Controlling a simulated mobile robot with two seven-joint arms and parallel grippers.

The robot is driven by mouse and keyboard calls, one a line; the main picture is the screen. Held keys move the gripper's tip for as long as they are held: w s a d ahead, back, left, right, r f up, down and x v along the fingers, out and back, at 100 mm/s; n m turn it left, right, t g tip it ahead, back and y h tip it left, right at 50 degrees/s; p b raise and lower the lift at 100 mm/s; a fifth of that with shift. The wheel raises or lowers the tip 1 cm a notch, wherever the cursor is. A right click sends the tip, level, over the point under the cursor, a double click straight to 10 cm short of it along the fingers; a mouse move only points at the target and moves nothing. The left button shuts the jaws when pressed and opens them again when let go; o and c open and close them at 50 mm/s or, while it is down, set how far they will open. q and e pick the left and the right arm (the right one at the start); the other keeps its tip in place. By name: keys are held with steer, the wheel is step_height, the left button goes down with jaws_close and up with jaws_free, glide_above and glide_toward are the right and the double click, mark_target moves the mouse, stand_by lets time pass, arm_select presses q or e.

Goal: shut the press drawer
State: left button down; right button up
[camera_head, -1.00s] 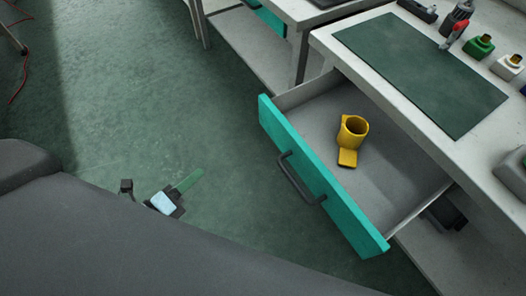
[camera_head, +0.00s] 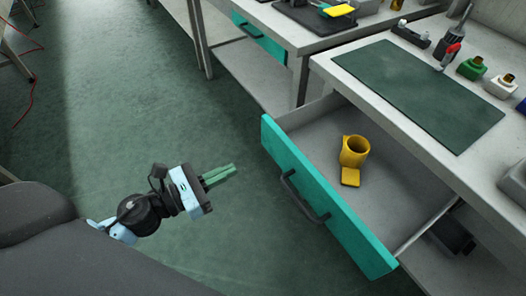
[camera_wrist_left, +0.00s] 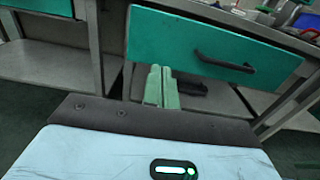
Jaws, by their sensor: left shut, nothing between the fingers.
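The press drawer (camera_head: 325,205) stands pulled out from the bench, with a teal front and a dark bar handle (camera_head: 303,196). A yellow cup-like part (camera_head: 354,152) sits inside it. My left gripper (camera_head: 231,171) is shut and empty, with green fingers pointing at the drawer front from the left, apart from it. In the left wrist view, the fingers (camera_wrist_left: 161,87) show in front of the teal drawer front (camera_wrist_left: 165,38), with the handle (camera_wrist_left: 224,62) to their right. My right gripper is not in view.
Another bench with a shut teal drawer (camera_head: 259,38) stands farther back. The floor left of the open drawer is clear.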

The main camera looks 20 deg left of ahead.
mark_target(274, 148)
arm_select(q)
steer(key=p+x, duration=0.1)
steer(key=x, duration=0.8)
steer(key=shift+r+p, duration=0.1)
steer(key=shift+p, duration=0.25)
steer(key=shift+w+d, duration=0.4)
steer(key=shift+w, duration=0.05)
steer(key=shift+w, duration=0.1)
